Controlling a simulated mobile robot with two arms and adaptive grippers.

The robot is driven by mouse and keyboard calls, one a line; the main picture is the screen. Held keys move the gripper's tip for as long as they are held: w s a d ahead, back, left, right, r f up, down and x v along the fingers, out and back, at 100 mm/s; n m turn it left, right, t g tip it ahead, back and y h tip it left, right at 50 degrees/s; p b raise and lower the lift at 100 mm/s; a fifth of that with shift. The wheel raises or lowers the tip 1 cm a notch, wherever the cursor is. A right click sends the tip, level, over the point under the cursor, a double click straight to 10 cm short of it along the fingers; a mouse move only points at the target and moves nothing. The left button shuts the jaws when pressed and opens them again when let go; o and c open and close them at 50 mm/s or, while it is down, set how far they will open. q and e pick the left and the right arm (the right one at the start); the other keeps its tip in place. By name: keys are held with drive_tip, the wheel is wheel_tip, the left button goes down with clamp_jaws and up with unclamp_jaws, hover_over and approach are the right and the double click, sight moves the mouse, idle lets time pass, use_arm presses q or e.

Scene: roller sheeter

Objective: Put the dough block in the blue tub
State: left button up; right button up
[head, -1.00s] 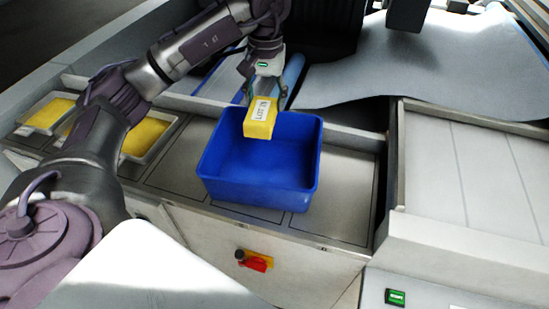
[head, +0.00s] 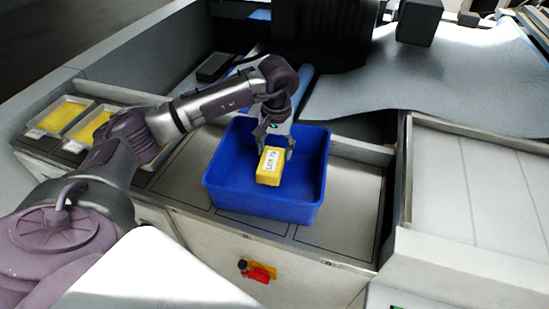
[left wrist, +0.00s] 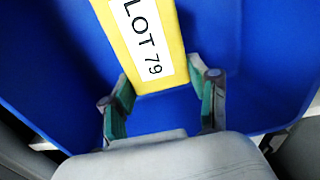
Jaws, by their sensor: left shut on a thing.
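The dough block (head: 268,174) is yellow with a white "LOT 79" label. It is within the walls of the blue tub (head: 265,208), in the head view near the tub's middle; I cannot tell whether it touches the floor. My left gripper (head: 275,152) is shut on the block's upper end, pointing down into the tub. In the left wrist view the block (left wrist: 178,25) reaches between the fingertips (left wrist: 163,88), with the tub's blue inside (left wrist: 250,60) around it. My right gripper is not in view.
Trays with yellow contents (head: 62,116) stand at the left of the metal counter. A red and yellow switch (head: 258,271) is on the front panel below the tub. A grey sheet (head: 450,75) lies behind. A bare counter panel (head: 345,205) is right of the tub.

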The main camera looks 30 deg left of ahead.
sight(275, 159)
use_arm(q)
wheel_tip(275, 159, down, 4)
drive_tip(key=shift+r+p, duration=0.1)
drive_tip(key=shift+p, duration=0.6)
drive_tip(key=shift+f, duration=0.25)
drive_tip(key=o, duration=1.4)
drive_tip(key=shift+r, duration=0.1)
drive_tip(key=shift+r, duration=0.15)
drive_tip(key=r+b, duration=0.2)
drive_tip(key=r, duration=0.3)
drive_tip(key=r+b, duration=0.2)
drive_tip(key=r, duration=0.3)
drive_tip(key=shift+d+r, duration=0.2)
drive_tip(key=shift+r, duration=0.7)
